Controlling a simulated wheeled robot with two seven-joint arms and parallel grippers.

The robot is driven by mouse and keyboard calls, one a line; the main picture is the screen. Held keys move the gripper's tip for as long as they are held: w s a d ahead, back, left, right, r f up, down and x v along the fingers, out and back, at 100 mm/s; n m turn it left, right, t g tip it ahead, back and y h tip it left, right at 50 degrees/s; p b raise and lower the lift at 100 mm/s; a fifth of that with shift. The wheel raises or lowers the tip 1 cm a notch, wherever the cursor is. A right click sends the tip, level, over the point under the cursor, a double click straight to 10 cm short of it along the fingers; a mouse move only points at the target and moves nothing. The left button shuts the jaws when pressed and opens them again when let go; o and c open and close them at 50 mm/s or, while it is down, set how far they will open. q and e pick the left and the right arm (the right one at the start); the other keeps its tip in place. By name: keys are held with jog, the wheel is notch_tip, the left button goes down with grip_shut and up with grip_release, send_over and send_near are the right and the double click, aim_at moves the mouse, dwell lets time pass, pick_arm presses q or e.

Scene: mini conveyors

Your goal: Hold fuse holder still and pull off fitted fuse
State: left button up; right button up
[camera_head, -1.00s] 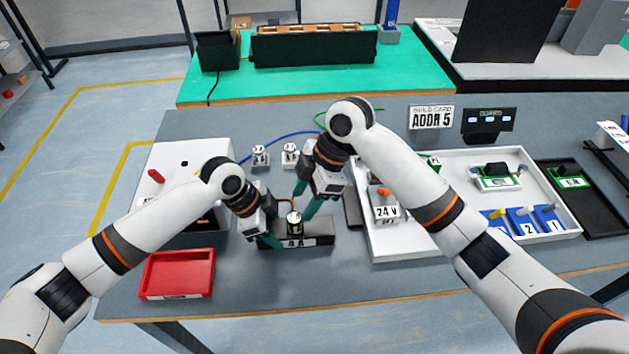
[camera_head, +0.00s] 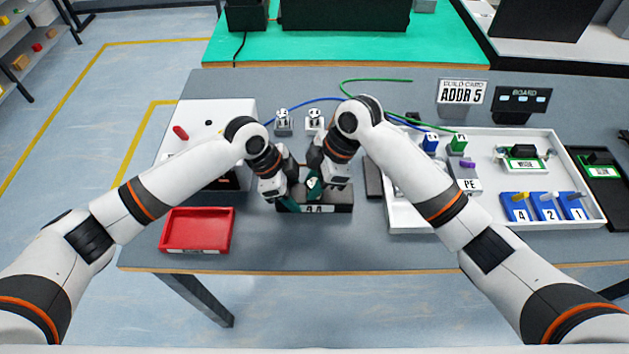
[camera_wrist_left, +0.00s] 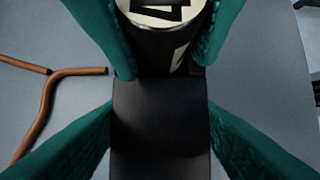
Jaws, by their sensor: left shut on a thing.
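The dark fuse holder (camera_head: 322,207), with a pale label reading 4A, lies on the grey table and fills the middle of the left wrist view (camera_wrist_left: 160,125). My left gripper (camera_head: 287,198) is shut on the holder, with a green finger on each side of it. The fitted fuse (camera_wrist_left: 165,35), a dark cylinder with a pale labelled cap, stands at the holder's far part in that view. My right gripper (camera_head: 313,186) is over the holder in the head view and mostly hides the fuse. Its green fingers flank the fuse closely; firm contact is unclear.
A red tray (camera_head: 197,250) lies at front left, beside a white box (camera_head: 228,112). A white tray (camera_head: 590,190) with blue numbered blocks and coloured connectors is on the right. Two small white-topped parts (camera_head: 283,122) stand behind the grippers. Brown wire (camera_wrist_left: 60,80) lies beside the holder.

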aim_at(314, 182)
pick_arm(q)
jog(key=shift+s+f, duration=0.2)
jog(key=shift+f, duration=0.1)
pick_arm(e)
jog(key=c, duration=0.3)
jog(key=shift+r, duration=0.2)
jog(key=shift+r, duration=2.4)
pick_arm(q)
jog(key=o, duration=1.2)
jog(key=shift+w, duration=0.15)
jog(key=shift+o, duration=0.2)
jog(key=shift+r, duration=0.15)
jog(key=shift+r, duration=0.1)
